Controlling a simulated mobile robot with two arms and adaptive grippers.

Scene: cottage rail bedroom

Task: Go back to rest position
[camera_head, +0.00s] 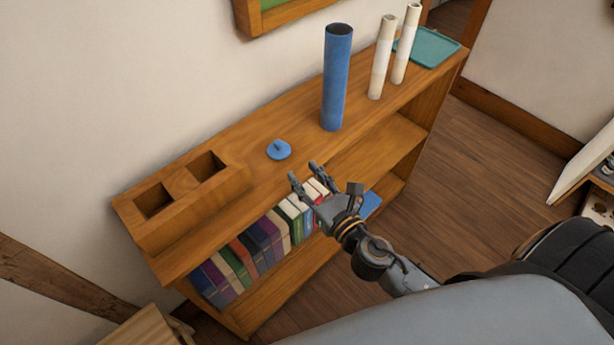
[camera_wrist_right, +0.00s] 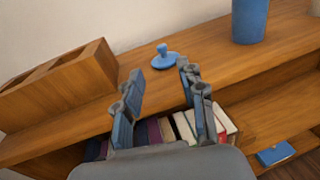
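My right gripper (camera_head: 306,180) is open and empty in front of the wooden shelf's top (camera_head: 235,200), over the row of books. In the right wrist view its two fingers (camera_wrist_right: 158,88) are spread apart with nothing between them. A small blue lid with a knob (camera_head: 279,150) lies on the shelf top beyond the fingertips; it also shows in the right wrist view (camera_wrist_right: 166,60). A tall blue tube (camera_head: 337,80), open at the top, stands upright to the right of the lid. My left gripper is not in view.
A wooden box with two square openings (camera_head: 185,205) sits at the shelf's left end. Two white tubes (camera_head: 382,60) and a teal tray (camera_head: 430,47) are at the right end. Books (camera_head: 245,258) fill part of the shelf below. Floor (camera_head: 465,170) right of the shelf is clear.

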